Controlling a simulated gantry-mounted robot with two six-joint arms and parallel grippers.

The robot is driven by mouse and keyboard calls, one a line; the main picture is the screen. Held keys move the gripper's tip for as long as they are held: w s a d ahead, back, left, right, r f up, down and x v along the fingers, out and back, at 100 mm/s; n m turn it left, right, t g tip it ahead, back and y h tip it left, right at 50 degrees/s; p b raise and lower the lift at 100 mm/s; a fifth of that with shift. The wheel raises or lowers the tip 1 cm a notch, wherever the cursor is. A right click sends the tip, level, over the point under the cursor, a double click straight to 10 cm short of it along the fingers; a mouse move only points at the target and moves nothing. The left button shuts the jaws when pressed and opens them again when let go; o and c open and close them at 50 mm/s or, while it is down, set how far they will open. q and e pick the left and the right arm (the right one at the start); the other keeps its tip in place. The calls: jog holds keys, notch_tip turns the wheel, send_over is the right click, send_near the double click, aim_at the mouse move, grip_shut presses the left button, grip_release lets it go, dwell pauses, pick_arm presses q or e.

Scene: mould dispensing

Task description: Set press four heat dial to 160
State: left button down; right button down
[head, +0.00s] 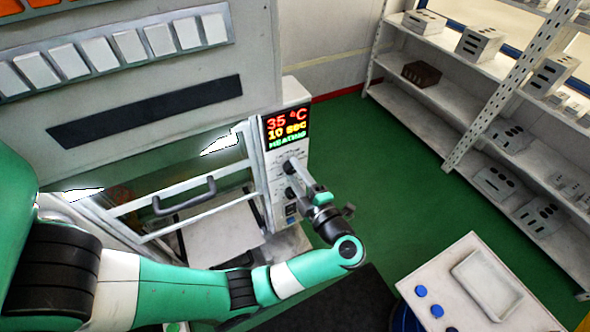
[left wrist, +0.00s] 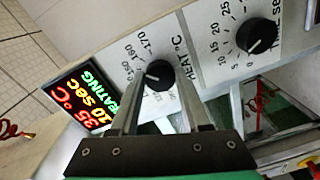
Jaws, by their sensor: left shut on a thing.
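The press control panel (head: 284,165) stands at the middle of the head view. Its lit display (head: 286,128) reads 35 °C, 10 sec and HEATING. In the left wrist view the black heat dial (left wrist: 159,73) sits beside a printed scale with 150, 160 and 170 readable. My left gripper (left wrist: 160,84) is shut on this dial, one finger on each side. A short white mark shows on the dial's left side; its exact reading is unclear. In the head view my left gripper (head: 303,180) reaches the panel and partly covers its dials. My right gripper is not in view.
A black time dial (left wrist: 257,36) is close beside the heat dial. The press has a grey handle (head: 184,197) on its front frame. A white table (head: 450,290) with a tray and blue buttons stands at the lower right. Shelves (head: 450,97) stand behind green floor.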

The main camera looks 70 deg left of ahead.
pick_arm(q)
jog(key=shift+m, duration=1.2)
jog(key=shift+c, duration=1.8)
grip_release()
jog(key=w+d+b, duration=0.1)
jog(key=d+b, duration=0.4)
jog(key=d, duration=0.6)
jog(key=shift+w+d+b, duration=0.25)
jog(key=shift+b, duration=0.15)
jog(key=shift+r, duration=0.1)
